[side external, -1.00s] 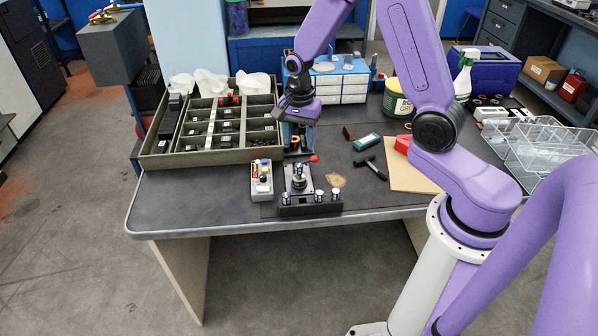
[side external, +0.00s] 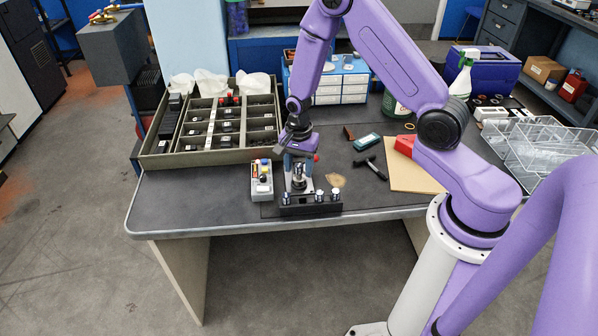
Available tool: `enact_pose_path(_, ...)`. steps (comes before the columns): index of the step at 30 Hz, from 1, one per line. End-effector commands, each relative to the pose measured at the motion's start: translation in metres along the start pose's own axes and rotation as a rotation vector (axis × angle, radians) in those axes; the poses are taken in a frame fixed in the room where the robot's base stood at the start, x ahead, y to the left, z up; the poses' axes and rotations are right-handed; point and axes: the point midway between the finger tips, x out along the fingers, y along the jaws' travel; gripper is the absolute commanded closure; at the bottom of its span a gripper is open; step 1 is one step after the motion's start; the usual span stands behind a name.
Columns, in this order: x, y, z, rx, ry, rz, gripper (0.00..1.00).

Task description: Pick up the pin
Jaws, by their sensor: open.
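A small upright metallic piece, which looks like the pin (side external: 298,182), stands on a dark fixture (side external: 308,209) near the front edge of the bench. My gripper (side external: 298,174) points down right over this piece, with its fingers around or just behind its top; I cannot tell whether they touch it. The gripper is open. The gripper hides part of the piece and the back of the fixture.
A small grey box with coloured parts (side external: 262,188) stands close left of the fixture. A compartment tray (side external: 160,161) fills the back left. A black hammer (side external: 372,166), a teal device (side external: 367,142) and a tan board (side external: 410,178) lie to the right. The bench's front left is clear.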

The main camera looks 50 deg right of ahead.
Motion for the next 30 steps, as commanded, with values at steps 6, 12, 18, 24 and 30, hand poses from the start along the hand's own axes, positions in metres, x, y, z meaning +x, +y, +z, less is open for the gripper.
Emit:
enact_pose_path(6,0.0080,0.0004,-0.0004,0.002,0.000,0.000,0.48)
enact_pose_path(12,0.0076,0.0003,-0.0003,0.002,0.000,0.000,0.61)
enact_pose_path(18,0.0075,0.0002,-0.0002,0.002,0.000,0.000,1.00)
enact_pose_path(24,0.0072,0.0001,-0.0002,0.001,0.000,-0.001,1.00)
enact_pose_path(30,0.0018,-0.0006,-0.0004,0.001,0.001,-0.003,1.00)
